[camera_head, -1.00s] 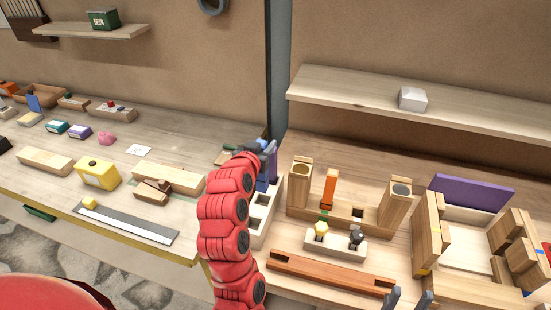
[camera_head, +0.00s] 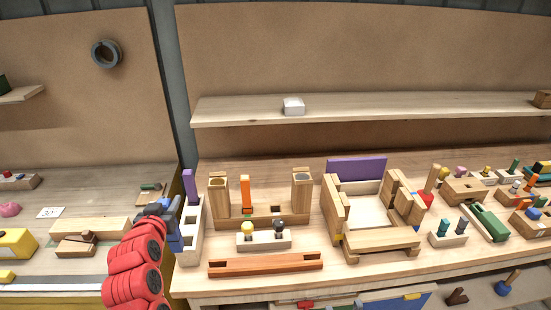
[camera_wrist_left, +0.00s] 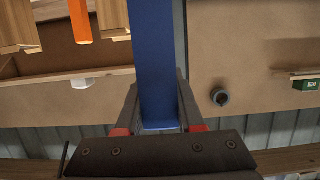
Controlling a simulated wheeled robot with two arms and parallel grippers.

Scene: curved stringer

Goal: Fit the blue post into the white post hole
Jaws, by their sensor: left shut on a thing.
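My left gripper (camera_head: 166,208) is shut on a blue post (camera_head: 175,238) beside the white block's left side. In the left wrist view the blue post (camera_wrist_left: 156,60) runs as a long bar between the two fingers (camera_wrist_left: 155,115). The white block (camera_head: 191,246) has square holes and lies lengthwise at the left end of the right-hand bench. A purple post (camera_head: 190,184) stands at its far end. The blue post appears apart from the holes, but the arm partly hides this area and I cannot tell its exact height. My right gripper is out of view.
Right of the white block stands a wooden frame with two uprights (camera_head: 218,200) and an orange post (camera_head: 246,196). A small block with yellow and black pegs (camera_head: 263,240) and a long reddish bar (camera_head: 265,264) lie in front. A shelf (camera_head: 370,107) hangs behind.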

